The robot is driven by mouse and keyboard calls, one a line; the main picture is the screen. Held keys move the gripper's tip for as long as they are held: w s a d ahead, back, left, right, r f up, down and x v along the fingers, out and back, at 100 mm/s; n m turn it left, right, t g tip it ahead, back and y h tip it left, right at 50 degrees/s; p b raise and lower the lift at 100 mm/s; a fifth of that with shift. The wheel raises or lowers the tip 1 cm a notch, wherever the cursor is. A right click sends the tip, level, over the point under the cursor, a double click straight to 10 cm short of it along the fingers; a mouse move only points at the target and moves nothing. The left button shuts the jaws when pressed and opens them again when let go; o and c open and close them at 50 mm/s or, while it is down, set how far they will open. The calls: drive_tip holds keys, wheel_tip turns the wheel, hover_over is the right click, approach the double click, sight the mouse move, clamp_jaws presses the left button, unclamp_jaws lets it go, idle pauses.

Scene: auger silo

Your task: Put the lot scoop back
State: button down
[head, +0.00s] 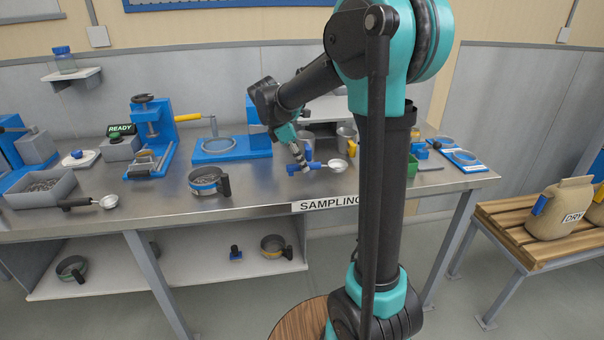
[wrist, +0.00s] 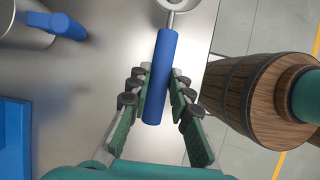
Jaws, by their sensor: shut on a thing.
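A metal scoop with a blue handle (wrist: 157,80) is between my fingers in the wrist view. In the head view its round bowl (head: 338,166) points right, over the front part of the steel sampling bench (head: 262,178). My gripper (wrist: 158,76) is shut on the handle, with a finger on each side and the handle's end reaching back toward the palm. In the head view my gripper (head: 304,165) is low over the bench top. I cannot tell whether the scoop touches the bench. A second scoop, black-handled (head: 84,203), lies at the bench's left front.
A dark pan with a handle (head: 207,182) stands left of my gripper. A blue stand with a ring (head: 222,147) is behind it. A grey tray (head: 42,187) is at the left. Blue mats (head: 463,159) lie at the right end. A shelf (head: 180,260) runs below the bench.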

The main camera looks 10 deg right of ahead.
drive_tip(key=shift+f, duration=2.15)
drive_tip(key=c, duration=1.4)
unclamp_jaws()
drive_tip(key=v, duration=1.1)
drive_tip(key=shift+a+r, duration=0.1)
drive_tip(key=shift+r, duration=0.2)
drive_tip(key=shift+s+r, duration=0.1)
drive_tip(key=s+d+f+m, duration=0.2)
drive_tip(key=f, duration=0.1)
drive_tip(key=s+d+f+m+y, duration=0.1)
drive_tip(key=s+d+f+m, duration=0.1)
drive_tip(key=s, duration=0.1)
drive_tip(key=s+d+f+m+t+y, duration=0.1)
drive_tip(key=s+d+f+m, duration=0.1)
drive_tip(key=s+f+m, duration=0.1)
drive_tip(key=shift+s+f, duration=0.1)
drive_tip(key=shift+f, duration=0.3)
drive_tip(key=s+d+f+m+t+y, duration=0.2)
drive_tip(key=s+f+m+t+y, duration=0.1)
drive_tip(key=s+f+m, duration=0.8)
drive_tip(key=s, duration=0.2)
drive_tip(key=shift+s+d+f, duration=0.35)
drive_tip(key=shift+d+f, duration=0.05)
